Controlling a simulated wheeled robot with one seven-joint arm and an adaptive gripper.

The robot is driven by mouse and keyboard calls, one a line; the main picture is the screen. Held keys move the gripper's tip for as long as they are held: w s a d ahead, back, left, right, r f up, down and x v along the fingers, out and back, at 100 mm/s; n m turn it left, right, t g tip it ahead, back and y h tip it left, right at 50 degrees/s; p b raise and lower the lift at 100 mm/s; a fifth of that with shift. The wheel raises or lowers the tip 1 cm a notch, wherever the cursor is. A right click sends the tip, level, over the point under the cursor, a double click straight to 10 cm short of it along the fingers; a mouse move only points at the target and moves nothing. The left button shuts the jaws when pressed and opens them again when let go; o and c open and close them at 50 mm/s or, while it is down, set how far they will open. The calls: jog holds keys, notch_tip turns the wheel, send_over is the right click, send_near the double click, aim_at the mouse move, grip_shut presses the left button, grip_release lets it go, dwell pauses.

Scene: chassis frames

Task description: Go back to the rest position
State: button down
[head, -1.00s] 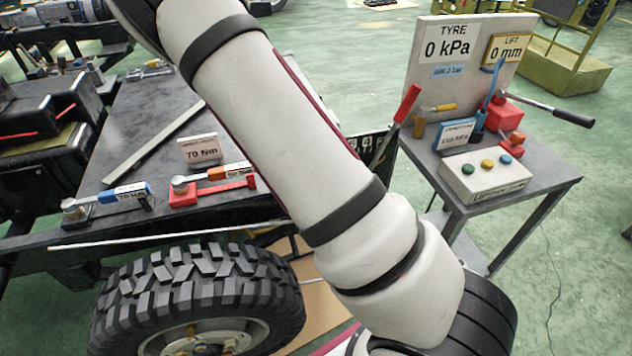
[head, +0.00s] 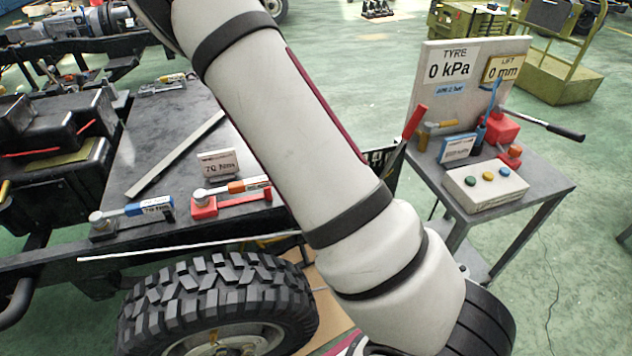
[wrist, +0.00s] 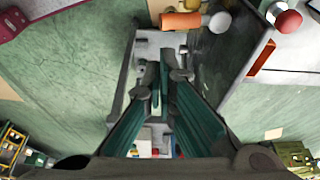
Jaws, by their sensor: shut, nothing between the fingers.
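My gripper (wrist: 158,82) shows in the wrist view with its two teal fingers brought together at the tips, nothing held between them. Beyond the fingertips is a grey surface, partly hidden by the fingers. In the head view my white arm crosses the middle from upper left to lower right, and the gripper itself is out of that view.
A dark chassis bench (head: 112,215) with torque wrenches is at left, above a large tyre (head: 215,300). At right stands a grey trolley (head: 540,180) with a TYRE sign panel (head: 425,85) and a button box (head: 484,186).

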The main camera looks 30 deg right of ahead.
jog(key=shift+r, duration=0.3)
jog(key=shift+a, duration=0.1)
jog(key=s+a+r+n+t+y, duration=0.1)
jog(key=s+a+r+n+y, duration=0.1)
jog(key=s+a+r+n, duration=0.5)
jog(key=a+r+n+t+y, duration=0.2)
jog(key=a+r, duration=0.4)
jog(key=r, duration=0.4)
jog(key=s+a+r+n+t, duration=0.1)
jog(key=s+a+r+n, duration=0.1)
jog(key=s+r+n, duration=0.3)
jog(key=s+a+r+n+t, duration=0.2)
jog(key=s+r+n, duration=0.3)
jog(key=s, duration=0.6)
jog(key=shift+s+a+r+n+h, duration=0.15)
jog(key=shift+s+a+n+h, duration=0.15)
jog(key=shift+a+n, duration=0.5)
